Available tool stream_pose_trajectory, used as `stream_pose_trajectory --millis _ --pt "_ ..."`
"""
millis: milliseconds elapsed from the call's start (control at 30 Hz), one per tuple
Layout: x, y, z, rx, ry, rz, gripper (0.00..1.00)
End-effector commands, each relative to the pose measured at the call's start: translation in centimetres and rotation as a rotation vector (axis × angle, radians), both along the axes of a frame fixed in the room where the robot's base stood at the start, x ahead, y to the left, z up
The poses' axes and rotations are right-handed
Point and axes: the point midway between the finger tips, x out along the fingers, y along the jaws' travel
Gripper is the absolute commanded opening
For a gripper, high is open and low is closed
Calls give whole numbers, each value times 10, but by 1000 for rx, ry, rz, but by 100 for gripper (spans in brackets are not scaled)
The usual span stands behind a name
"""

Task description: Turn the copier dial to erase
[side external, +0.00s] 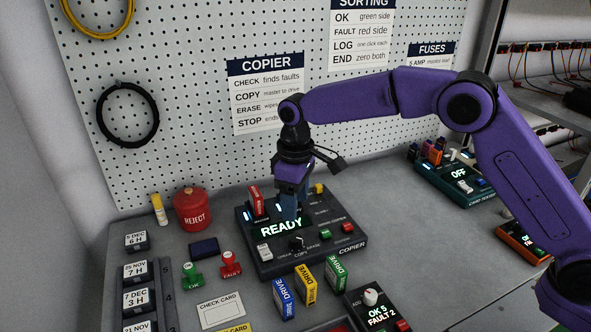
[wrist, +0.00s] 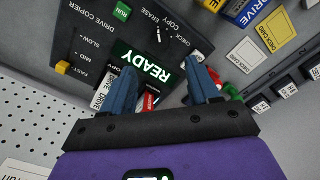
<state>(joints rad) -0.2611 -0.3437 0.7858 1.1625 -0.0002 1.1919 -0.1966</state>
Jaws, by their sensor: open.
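The black copier (side external: 350,239) sits on the grey bench with its display (side external: 281,227) lit READY. Its small black dial (side external: 297,242) is just below the display, beside the CHECK, COPY and ERASE labels. In the wrist view the dial (wrist: 163,36) shows a white mark, but I cannot tell which label it points to. My gripper (side external: 290,212) is above the copier's back half, behind the dial.
A red MASTER module (side external: 256,201) stands in the copier. The green RUN button (side external: 348,228) and a red button are at its right side. Several DRIVE modules (side external: 306,285) stand in front. Red and green stamps (side external: 230,264) and the REJECT can (side external: 194,210) are left.

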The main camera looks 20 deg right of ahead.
Motion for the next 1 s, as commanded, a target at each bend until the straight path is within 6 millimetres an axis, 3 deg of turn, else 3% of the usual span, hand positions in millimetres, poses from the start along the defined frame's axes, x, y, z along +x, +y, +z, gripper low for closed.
stream_pose_trajectory --millis 200,400,1000 --pt "1 0 45 2 -4 0 60" --pt "0 1 69 1 -1 1 60" --pt "0 0 76 0 0 0 60"
